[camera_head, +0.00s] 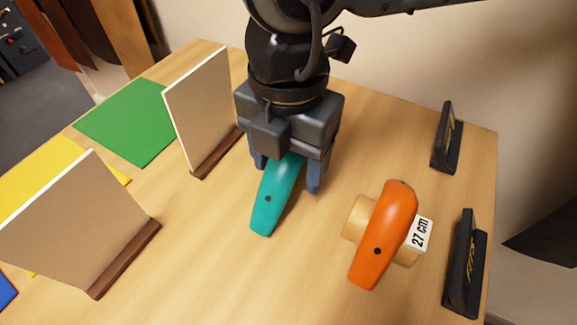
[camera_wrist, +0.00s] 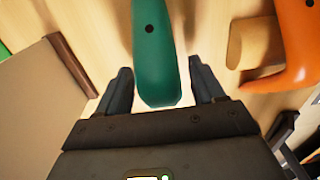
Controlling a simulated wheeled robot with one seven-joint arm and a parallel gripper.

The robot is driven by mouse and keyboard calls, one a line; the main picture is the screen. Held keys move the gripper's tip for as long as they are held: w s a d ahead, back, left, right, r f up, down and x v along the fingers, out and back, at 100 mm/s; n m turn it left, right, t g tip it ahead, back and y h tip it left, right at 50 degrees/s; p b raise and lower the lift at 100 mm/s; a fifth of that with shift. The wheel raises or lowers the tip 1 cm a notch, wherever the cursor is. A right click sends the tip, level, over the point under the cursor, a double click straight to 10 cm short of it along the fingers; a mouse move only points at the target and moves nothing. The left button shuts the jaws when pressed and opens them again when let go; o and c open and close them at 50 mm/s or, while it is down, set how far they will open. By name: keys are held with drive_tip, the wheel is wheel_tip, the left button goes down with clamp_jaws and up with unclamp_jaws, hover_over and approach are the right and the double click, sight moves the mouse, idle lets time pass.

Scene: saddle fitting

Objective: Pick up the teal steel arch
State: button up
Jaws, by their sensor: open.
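The teal steel arch (camera_head: 269,207) lies near the middle of the table, directly below my gripper. My gripper (camera_head: 287,178) points down over its far end, with its open fingers one on each side of the arch. In the wrist view the teal arch (camera_wrist: 155,50) runs between the two fingertips (camera_wrist: 158,80), with a gap on both sides. A dark hole shows near its other end. My gripper hides the far end of the arch in the head view. I cannot tell how high the fingertips are above the table.
An orange arch (camera_head: 385,240) rests over a wooden cylinder labelled "27 cm" (camera_head: 419,234) at the right. Two black stands (camera_head: 447,140) are along the right edge. Two upright panels (camera_head: 203,108) stand at the left, near green (camera_head: 128,122) and yellow (camera_head: 40,178) mats. The front middle is clear.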

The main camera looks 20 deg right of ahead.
drive_tip(key=shift+c, duration=0.2)
drive_tip(key=c, duration=1.2)
